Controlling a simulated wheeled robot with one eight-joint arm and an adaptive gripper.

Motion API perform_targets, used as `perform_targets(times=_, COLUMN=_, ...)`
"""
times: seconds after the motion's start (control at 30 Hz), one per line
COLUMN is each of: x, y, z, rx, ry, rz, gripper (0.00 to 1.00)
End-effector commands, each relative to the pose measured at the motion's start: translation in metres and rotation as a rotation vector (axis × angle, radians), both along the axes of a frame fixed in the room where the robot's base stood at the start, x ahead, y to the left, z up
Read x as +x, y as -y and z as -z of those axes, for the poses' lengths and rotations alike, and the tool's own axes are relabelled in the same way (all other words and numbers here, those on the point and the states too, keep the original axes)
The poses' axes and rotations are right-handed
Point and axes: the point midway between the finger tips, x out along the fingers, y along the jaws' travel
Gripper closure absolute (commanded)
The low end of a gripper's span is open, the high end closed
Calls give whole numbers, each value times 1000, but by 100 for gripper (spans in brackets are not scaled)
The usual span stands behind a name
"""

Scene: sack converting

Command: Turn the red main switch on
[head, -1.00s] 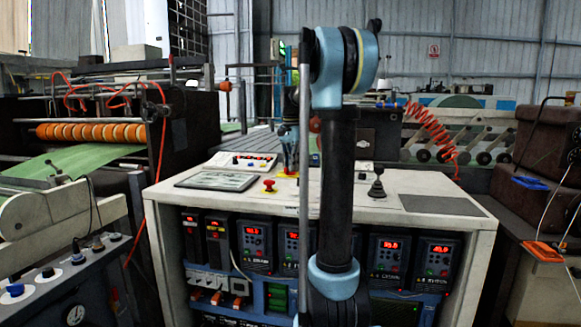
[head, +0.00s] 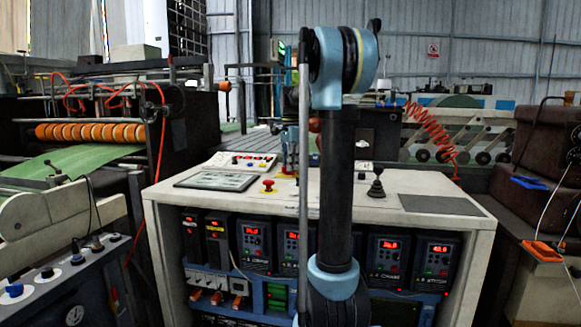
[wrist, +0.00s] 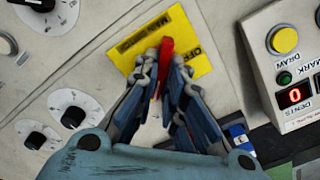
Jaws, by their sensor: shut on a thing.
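In the wrist view, the red main switch (wrist: 166,48) is a narrow handle on a yellow plate (wrist: 196,65). The plate carries the printed words MAIN and OFF. The handle stands nearly upright in the picture, with OFF to its right. My gripper (wrist: 164,66) is shut on the handle, one finger on each side, and the fingers hide its lower part. In the head view my gripper (head: 290,165) is low over the top of the white console (head: 330,205), partly behind my own arm. The switch itself cannot be made out there.
A red mushroom button (head: 268,186), a flat screen (head: 216,181) and a black joystick (head: 376,185) are on the console top. In the wrist view, a box with a yellow button (wrist: 285,40) is at right and black knobs (wrist: 73,117) are at left.

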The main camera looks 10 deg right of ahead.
Motion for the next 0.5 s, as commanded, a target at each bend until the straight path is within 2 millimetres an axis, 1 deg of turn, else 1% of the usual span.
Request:
perform_targets(times=0.1, x=2, y=-2, z=-1, rx=4, ry=5, rz=-1, gripper=100)
perform_targets(times=0.13, x=2, y=-2, z=-1, rx=4, ry=5, rz=-1, gripper=85)
perform_targets(times=0.2, x=2, y=-2, z=-1, rx=4, ry=4, rz=-1, gripper=70)
perform_targets(times=0.5, x=1, y=-1, z=-1, rx=2, ry=1, rz=-1, gripper=70)
